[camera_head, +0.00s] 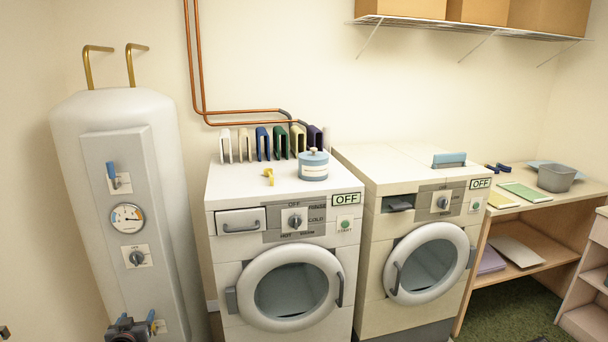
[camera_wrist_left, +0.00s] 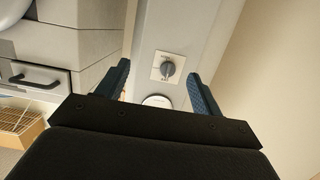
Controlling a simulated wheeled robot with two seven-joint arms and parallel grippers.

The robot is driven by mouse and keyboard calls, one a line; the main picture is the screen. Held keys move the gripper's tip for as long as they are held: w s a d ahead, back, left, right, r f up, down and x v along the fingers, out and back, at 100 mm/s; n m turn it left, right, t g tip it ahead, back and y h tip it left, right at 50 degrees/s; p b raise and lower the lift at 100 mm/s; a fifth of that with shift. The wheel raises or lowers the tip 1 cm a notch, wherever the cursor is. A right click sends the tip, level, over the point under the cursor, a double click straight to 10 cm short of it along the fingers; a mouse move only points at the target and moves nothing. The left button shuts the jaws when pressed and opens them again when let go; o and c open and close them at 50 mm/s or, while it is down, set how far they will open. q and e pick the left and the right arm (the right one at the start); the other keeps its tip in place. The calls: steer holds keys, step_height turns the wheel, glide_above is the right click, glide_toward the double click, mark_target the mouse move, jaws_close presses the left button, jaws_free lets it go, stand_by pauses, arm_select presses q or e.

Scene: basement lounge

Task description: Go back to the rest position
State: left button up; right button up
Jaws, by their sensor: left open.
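My left gripper (camera_head: 131,325) is low in the head view, in front of the lower part of the white tank (camera_head: 165,170), and partly cut off by the bottom edge. In the left wrist view its two blue-padded fingers (camera_wrist_left: 162,85) are spread wide with nothing between them. Behind the gap I see the tank's panel with a dark knob (camera_wrist_left: 167,67) and part of the round gauge (camera_wrist_left: 157,101); that view is upside down. My right gripper is not in view.
Two washing machines (camera_head: 230,265) (camera_head: 378,285) stand right of the tank. A low wooden shelf unit (camera_head: 540,205) stands at the right. Boxes (camera_head: 478,10) sit on a high wire shelf. Green carpet (camera_head: 525,305) shows at lower right.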

arm_select(q)
steer(key=s+d+f+m+g+h, duration=0.2)
steer(key=s+d+f+g, duration=0.3)
steer(key=s+d+f, duration=0.5)
steer(key=s+d+f+m+g+h, duration=0.15)
steer(key=s+d+f+g, duration=0.35)
steer(key=s+d, duration=0.6)
steer(key=s+d+f+g, duration=0.1)
steer(key=s+d+f, duration=0.3)
steer(key=s, duration=0.4)
steer(key=s+d+f+m+g, duration=0.1)
steer(key=s+d+f, duration=0.3)
steer(key=s, duration=0.4)
steer(key=s+d+f+g+h, duration=0.1)
steer(key=s+d+f, duration=0.3)
steer(key=s, duration=0.5)
steer(key=shift+d+f+g, duration=0.4)
steer(key=shift+d+g, duration=0.1)
steer(key=shift+d, duration=0.35)
